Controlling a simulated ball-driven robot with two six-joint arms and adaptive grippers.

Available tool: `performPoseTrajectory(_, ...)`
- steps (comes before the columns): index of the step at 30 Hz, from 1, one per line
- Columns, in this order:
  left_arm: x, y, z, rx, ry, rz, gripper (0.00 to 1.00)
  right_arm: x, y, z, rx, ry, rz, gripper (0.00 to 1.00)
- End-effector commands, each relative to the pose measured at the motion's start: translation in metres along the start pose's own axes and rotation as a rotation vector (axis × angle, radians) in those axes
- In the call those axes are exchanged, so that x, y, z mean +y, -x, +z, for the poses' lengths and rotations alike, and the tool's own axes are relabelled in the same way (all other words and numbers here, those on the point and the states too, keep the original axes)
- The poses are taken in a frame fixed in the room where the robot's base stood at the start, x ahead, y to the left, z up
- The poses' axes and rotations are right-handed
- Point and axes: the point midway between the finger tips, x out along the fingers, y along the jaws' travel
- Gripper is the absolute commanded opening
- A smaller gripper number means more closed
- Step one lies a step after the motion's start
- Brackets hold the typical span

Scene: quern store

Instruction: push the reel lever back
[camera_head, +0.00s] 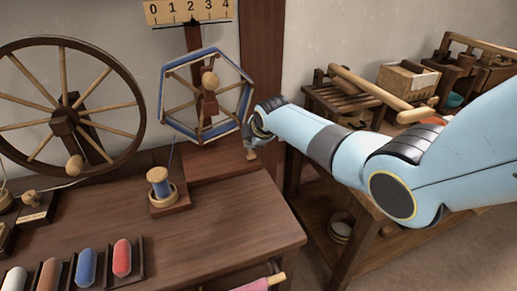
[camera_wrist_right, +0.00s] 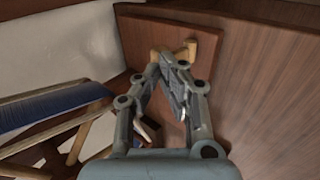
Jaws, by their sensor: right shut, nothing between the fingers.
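The reel (camera_head: 164,98) is a six-sided wooden frame wound with blue yarn, upright at the back of the bench. Part of its blue yarn shows at the left of the right wrist view (camera_wrist_right: 45,106). A small pale wooden lever (camera_head: 251,156) sits low to the right of the reel, partly hidden by my right gripper (camera_head: 250,146). In the right wrist view the lever (camera_wrist_right: 190,49) shows beyond the fingertips on a dark wooden board. My right gripper (camera_wrist_right: 172,62) is shut and empty, its tips right by the lever; contact is unclear. My left gripper is not in view.
A spinning wheel (camera_head: 66,121) stands left of the reel. A blue spool (camera_head: 159,182) stands in front, with a rack of coloured rolls (camera_head: 105,262) nearer. A numbered scale (camera_head: 190,12) hangs above. A side table (camera_head: 330,98) with wooden tools stands right. The bench's front right is clear.

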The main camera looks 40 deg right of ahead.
Motion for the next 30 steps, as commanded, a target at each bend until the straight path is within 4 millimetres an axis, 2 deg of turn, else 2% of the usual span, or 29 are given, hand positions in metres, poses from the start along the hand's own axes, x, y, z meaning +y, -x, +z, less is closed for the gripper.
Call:
performPoseTrajectory(6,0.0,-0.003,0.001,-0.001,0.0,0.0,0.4,0.009,-0.009,0.001,-0.001,-0.002,-0.149,0.0)
performPoseTrajectory(14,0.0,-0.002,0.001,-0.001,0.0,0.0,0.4,0.007,-0.007,0.001,-0.001,-0.001,-0.148,0.0)
performPoseTrajectory(24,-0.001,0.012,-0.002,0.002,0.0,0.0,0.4,0.018,0.004,0.001,-0.001,-0.001,-0.145,0.0)
performPoseTrajectory(30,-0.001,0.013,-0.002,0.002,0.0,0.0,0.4,0.018,0.005,0.001,-0.001,-0.001,-0.145,0.0)
